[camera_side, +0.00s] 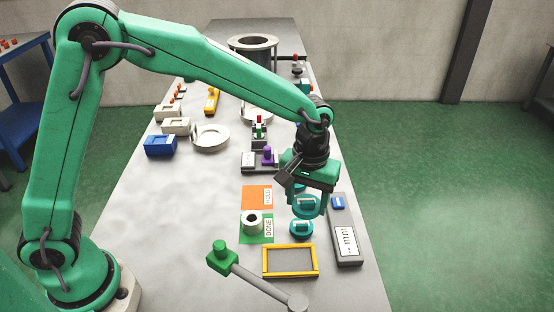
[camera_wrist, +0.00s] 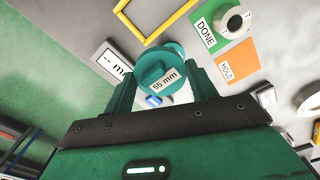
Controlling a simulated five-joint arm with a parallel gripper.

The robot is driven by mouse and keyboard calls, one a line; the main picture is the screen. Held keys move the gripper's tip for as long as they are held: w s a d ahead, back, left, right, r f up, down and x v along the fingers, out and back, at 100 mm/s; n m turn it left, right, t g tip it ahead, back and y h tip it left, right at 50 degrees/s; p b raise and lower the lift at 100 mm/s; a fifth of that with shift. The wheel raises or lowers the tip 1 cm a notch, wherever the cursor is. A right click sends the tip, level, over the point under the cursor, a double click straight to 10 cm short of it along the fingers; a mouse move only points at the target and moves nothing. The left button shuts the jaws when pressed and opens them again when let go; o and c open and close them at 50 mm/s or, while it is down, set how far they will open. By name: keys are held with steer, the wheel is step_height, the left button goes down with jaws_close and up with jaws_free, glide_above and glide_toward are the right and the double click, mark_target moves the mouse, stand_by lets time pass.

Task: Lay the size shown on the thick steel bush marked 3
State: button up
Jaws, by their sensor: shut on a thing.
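My gripper (camera_side: 308,207) points down over the right part of the bench and is shut on a teal round size tag (camera_side: 305,206). In the wrist view its raised block has a label reading "55 mm" (camera_wrist: 164,80). The tag is held above the bench. A second teal labelled piece (camera_side: 301,229) rests on the bench just below it; its label is too small to read. A thick pale-grey bush (camera_side: 252,216) stands on the green DONE card (camera_side: 246,239). It also shows in the wrist view (camera_wrist: 231,16), where its mark is not clearly readable.
An orange HOLD card (camera_side: 256,192) adjoins the DONE card. A yellow-framed tray (camera_side: 290,274) lies in front. A grey gauge (camera_side: 346,254) on the right displays "-- mm". A green-knobbed lever (camera_side: 222,258) lies front left. White dishes and small blocks are farther back.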

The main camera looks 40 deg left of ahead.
steer(key=shift+w, duration=0.1)
steer(key=shift+w+a, duration=0.25)
steer(key=shift+w, duration=0.3)
steer(key=w+a+n, duration=0.1)
steer(key=w+a, duration=0.5)
steer(key=w+a+n, duration=0.2)
steer(key=w+a, duration=0.4)
steer(key=w, duration=0.1)
steer(key=w+a+n, duration=0.2)
steer(key=w+a, duration=0.4)
steer(key=shift+w+f, duration=0.25)
steer(key=shift+f, duration=0.1)
steer(key=shift+w+a+f+n, duration=0.1)
steer(key=shift+w+a+n, duration=0.25)
steer(key=shift+a, duration=0.35)
steer(key=shift+f, duration=0.2)
steer(key=shift+f, duration=2.25)
steer(key=shift+s+f, duration=0.1)
steer(key=shift+f, duration=0.6)
